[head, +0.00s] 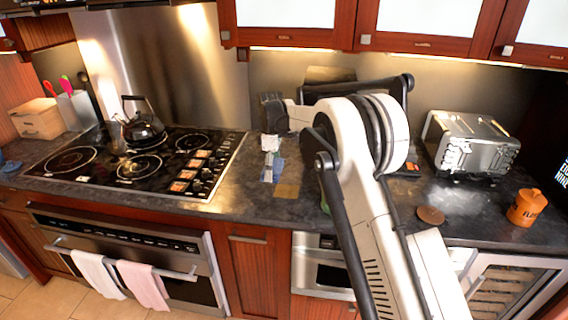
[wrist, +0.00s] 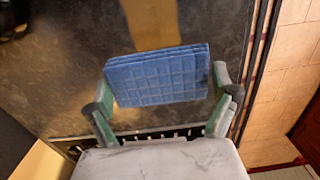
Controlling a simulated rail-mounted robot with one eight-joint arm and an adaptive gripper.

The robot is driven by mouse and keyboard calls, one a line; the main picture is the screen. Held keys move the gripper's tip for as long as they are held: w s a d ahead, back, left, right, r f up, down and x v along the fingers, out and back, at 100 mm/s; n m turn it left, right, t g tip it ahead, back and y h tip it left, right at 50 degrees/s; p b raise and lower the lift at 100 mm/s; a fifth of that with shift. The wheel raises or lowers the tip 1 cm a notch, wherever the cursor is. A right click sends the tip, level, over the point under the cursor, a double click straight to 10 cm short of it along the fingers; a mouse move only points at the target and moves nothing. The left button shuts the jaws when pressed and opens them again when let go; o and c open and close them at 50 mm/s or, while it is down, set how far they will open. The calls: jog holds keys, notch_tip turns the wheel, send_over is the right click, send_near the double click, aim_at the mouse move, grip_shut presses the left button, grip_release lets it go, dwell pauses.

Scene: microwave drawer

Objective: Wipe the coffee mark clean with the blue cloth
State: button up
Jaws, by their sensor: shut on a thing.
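My gripper (head: 271,158) is over the dark counter just right of the stove; it also shows in the wrist view (wrist: 163,76). Its green-and-grey fingers are shut on the folded blue cloth (wrist: 160,82), one at each side. A small part of the cloth (head: 279,168) shows in the head view. A flat tan-brown patch (head: 287,190), apparently the coffee mark, lies on the counter beside the cloth. It shows beyond the cloth's upper edge in the wrist view (wrist: 150,22). I cannot tell whether the cloth touches the counter or covers part of the patch.
The stove (head: 135,160) with a kettle (head: 144,128) is at left. A toaster (head: 470,142), an orange canister (head: 526,207) and a round brown disc (head: 430,215) are at right. The counter's front edge (wrist: 258,70) is close on the wrist view's right. My arm hides the middle counter.

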aim_at(274, 190)
jog(key=shift+f, duration=0.7)
jog(key=shift+c, duration=0.2)
jog(key=shift+f+b, duration=0.7)
jog(key=shift+f, duration=2.05)
jog(key=o, duration=0.4)
jog(key=shift+c, duration=0.2)
jog(key=c, duration=0.7)
jog(key=shift+f+b, duration=0.55)
